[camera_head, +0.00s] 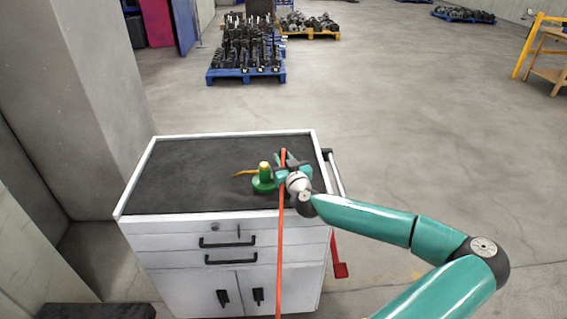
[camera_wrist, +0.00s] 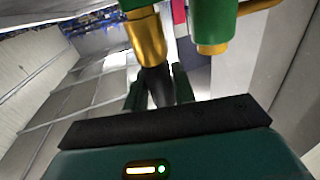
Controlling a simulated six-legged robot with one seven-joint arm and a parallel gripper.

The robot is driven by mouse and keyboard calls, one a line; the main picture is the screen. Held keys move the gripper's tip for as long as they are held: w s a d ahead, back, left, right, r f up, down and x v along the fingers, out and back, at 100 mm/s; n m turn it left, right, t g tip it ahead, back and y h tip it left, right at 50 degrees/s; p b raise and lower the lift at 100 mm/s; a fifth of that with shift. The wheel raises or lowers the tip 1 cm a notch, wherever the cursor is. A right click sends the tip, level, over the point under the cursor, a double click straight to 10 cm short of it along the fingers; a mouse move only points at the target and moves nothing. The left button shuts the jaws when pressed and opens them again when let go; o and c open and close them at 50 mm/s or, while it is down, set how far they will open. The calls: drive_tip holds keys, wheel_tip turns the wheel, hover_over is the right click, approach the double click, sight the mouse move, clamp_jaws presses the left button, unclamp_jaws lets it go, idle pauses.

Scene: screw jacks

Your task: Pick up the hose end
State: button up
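The orange-red hose (camera_head: 280,240) runs up the front of the cabinet to my gripper (camera_head: 284,163), over the right part of the dark top. In the wrist view, a brass fitting with a black end (camera_wrist: 155,80) lies between the two dark green fingers of my gripper (camera_wrist: 158,90). The fingers appear to press on the black part from both sides. The hose's orange part does not show there. A green and yellow jack (camera_head: 263,180) stands just left of my gripper. A green body with a brass cylinder (camera_wrist: 212,45) is close at the upper right in the wrist view.
The white cabinet (camera_head: 190,222) has a dark top with a raised rim, clear on its left. A grey pillar (camera_head: 75,100) stands to the left. Blue pallets (camera_head: 246,75) with dark parts are farther back. The floor to the right is open.

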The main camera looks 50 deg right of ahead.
clamp_jaws()
